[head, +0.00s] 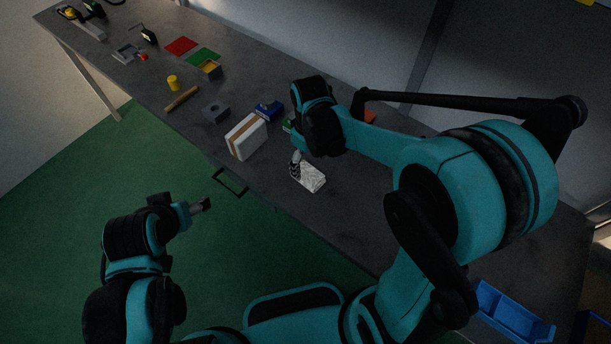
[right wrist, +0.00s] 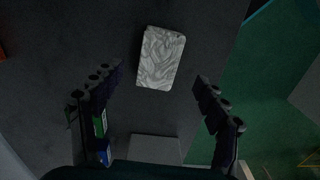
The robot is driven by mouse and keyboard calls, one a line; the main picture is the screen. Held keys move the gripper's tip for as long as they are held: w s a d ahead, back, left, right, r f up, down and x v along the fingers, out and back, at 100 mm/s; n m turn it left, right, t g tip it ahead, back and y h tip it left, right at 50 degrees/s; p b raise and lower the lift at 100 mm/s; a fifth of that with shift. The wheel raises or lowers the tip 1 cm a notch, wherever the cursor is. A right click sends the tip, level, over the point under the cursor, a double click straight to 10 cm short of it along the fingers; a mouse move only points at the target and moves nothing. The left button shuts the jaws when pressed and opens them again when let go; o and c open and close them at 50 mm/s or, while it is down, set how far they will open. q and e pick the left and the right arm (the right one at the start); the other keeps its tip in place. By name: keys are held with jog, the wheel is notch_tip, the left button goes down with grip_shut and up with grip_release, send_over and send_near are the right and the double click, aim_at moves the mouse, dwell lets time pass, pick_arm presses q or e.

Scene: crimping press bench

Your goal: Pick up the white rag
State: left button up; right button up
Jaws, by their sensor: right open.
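The white rag (head: 309,177) lies flat on the dark bench, near its front edge. In the right wrist view the rag (right wrist: 161,58) is a pale, marbled rectangle, ahead of and between the two fingers. My right gripper (head: 296,161) is above the bench at the rag's far left end in the head view. In the right wrist view my right gripper (right wrist: 160,82) is open and empty, with its fingers spread wider than the rag. My left gripper (head: 203,205) hangs over the green floor, off the bench, away from the rag; its fingers are too small to judge.
A white and brown box (head: 246,137) stands left of the rag. A blue object (head: 269,110) and a grey block (head: 215,112) sit behind it. A blue bin (head: 512,313) is at the lower right. The bench right of the rag is clear.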

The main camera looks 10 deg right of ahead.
aim_at(308, 173)
notch_tip(308, 173, down, 5)
jog(key=shift+w+f+b, duration=0.15)
jog(key=shift+f+b, duration=0.05)
jog(key=shift+b, duration=0.8)
jog(key=c, duration=1.1)
